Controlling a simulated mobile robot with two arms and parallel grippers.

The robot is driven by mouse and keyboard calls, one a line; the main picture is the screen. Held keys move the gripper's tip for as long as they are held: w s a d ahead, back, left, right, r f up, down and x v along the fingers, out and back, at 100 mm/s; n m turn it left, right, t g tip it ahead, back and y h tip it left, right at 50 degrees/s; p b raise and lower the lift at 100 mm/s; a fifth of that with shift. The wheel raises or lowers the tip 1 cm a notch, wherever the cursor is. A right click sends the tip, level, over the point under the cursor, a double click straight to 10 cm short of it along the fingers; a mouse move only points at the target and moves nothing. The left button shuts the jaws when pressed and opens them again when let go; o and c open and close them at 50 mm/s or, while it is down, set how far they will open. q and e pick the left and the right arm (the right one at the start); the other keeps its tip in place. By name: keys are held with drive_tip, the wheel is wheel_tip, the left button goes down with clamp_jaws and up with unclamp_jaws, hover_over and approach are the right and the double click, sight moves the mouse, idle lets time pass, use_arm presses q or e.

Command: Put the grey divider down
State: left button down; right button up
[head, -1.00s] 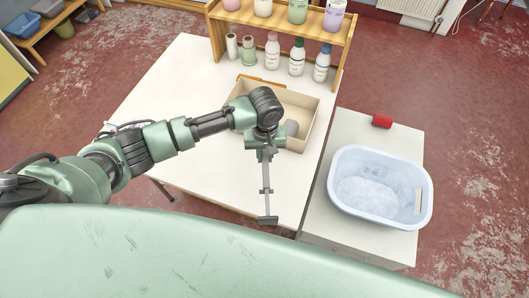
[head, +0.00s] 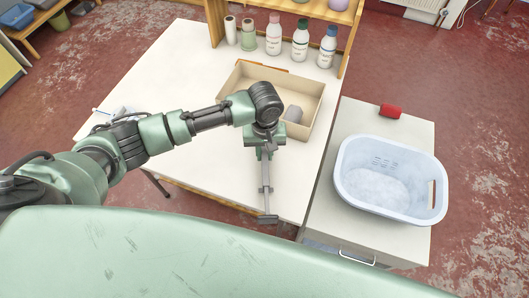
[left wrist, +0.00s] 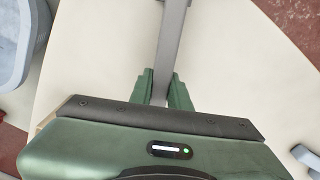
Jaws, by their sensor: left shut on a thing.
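The grey divider (head: 265,185) is a long thin bar with a short crosspiece at its near end. My left gripper (head: 264,150) is shut on it near its far end, in front of the beige box. In the head view the divider points toward me, and its near end overlaps the white table's front edge. In the left wrist view the divider (left wrist: 172,40) runs up between the green fingers (left wrist: 160,88), above a pale surface. I cannot tell how high it is held. My right gripper is out of view.
The open beige box (head: 240,88) holds a grey rounded object (head: 293,113). Bottles (head: 300,42) stand behind it. At right, a pale blue tub (head: 352,200) and a red roll (head: 390,110) sit on a cabinet (head: 325,215). The table's left part (head: 160,85) is mostly clear.

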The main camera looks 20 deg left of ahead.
use_arm(q)
drive_tip(key=shift+f, duration=0.55)
idle(0.4)
drive_tip(key=c, duration=1.3)
unclamp_jaws()
drive_tip(key=shift+o, duration=0.2)
